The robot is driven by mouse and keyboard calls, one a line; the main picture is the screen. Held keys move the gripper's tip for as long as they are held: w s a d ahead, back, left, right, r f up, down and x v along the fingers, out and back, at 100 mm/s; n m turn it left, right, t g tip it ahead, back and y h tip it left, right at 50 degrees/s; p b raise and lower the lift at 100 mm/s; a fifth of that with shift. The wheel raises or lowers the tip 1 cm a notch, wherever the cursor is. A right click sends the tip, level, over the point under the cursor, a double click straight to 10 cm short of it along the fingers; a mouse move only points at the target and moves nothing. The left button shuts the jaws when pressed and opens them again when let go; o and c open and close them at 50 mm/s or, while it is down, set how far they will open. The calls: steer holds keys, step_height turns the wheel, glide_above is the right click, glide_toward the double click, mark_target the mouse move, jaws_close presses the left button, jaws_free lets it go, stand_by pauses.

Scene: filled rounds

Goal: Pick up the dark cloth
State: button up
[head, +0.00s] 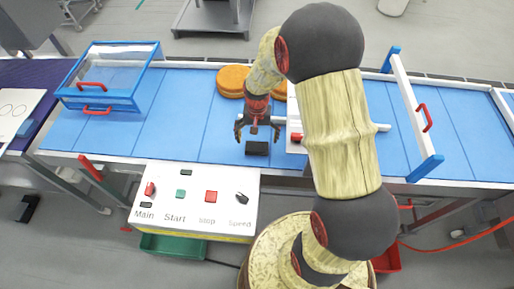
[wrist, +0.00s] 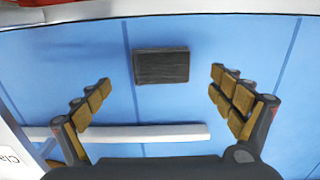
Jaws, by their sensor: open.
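The dark cloth (head: 257,148) is a small, flat, dark rectangle lying on the blue belt (head: 180,118). In the wrist view the cloth (wrist: 161,66) lies ahead of my fingertips, near the middle between them sideways. My gripper (head: 257,132) is open and empty, above the belt just behind the cloth in the head view. In the wrist view the fingers of my gripper (wrist: 160,86) stand wide apart on either side, and they do not appear to touch the cloth.
A white bar (wrist: 150,132) crosses below the fingers. Round orange-brown pieces (head: 232,79) lie behind my arm. A blue-framed clear guard (head: 110,75) stands at left, another gate (head: 412,115) at right. A control panel (head: 193,205) stands in front. The belt left of the cloth is clear.

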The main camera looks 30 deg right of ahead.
mark_target(257, 146)
step_height(257, 146, down, 5)
steer(key=shift+w+f, duration=0.1)
steer(key=shift+w, duration=0.05)
steer(key=c, duration=1.3)
steer(key=shift+c, duration=0.2)
